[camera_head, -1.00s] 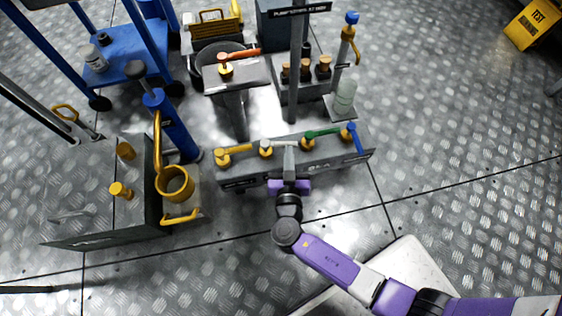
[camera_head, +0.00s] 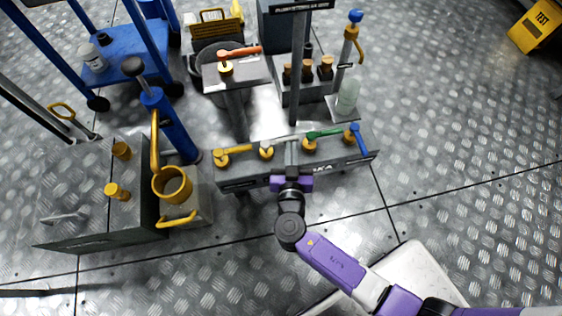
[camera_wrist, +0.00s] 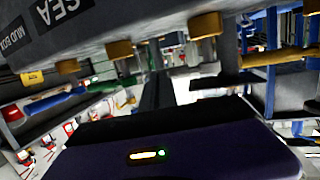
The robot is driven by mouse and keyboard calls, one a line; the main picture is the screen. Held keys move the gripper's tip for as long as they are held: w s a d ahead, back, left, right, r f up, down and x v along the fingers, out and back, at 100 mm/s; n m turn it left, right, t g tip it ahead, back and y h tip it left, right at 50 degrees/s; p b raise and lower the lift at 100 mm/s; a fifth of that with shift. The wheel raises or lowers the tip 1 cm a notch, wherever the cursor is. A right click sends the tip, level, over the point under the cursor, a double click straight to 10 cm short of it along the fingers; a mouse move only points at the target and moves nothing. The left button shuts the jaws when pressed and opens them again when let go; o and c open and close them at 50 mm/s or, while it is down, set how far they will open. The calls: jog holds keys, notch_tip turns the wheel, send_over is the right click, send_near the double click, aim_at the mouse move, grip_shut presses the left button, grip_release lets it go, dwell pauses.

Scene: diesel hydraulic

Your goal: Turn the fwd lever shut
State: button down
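A grey valve block (camera_head: 235,181) carries a row of levers: yellow (camera_head: 238,149), white (camera_head: 280,143), green (camera_head: 325,132) and blue (camera_head: 358,139). I cannot read which one is marked fwd. My gripper (camera_head: 291,152) reaches over the block's front edge, between the white and green valves, with its tip at the free end of the white lever. The wrist view is upside down and shows my purple gripper body (camera_wrist: 160,150), the white lever (camera_wrist: 196,71), the green lever (camera_wrist: 102,101) and the yellow lever (camera_wrist: 280,57). The finger gap and any contact are unclear.
A post with a sign (camera_head: 298,70) stands behind the block. A pedestal with an orange lever (camera_head: 238,52) is at the back.

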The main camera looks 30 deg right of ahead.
jog(key=p+v, duration=0.1)
jog(key=v, duration=0.6)
jog(key=shift+s+a+p, duration=0.15)
jog(key=shift+s+p, duration=0.15)
jog(key=shift+p, duration=0.1)
jog(key=shift+r, duration=0.1)
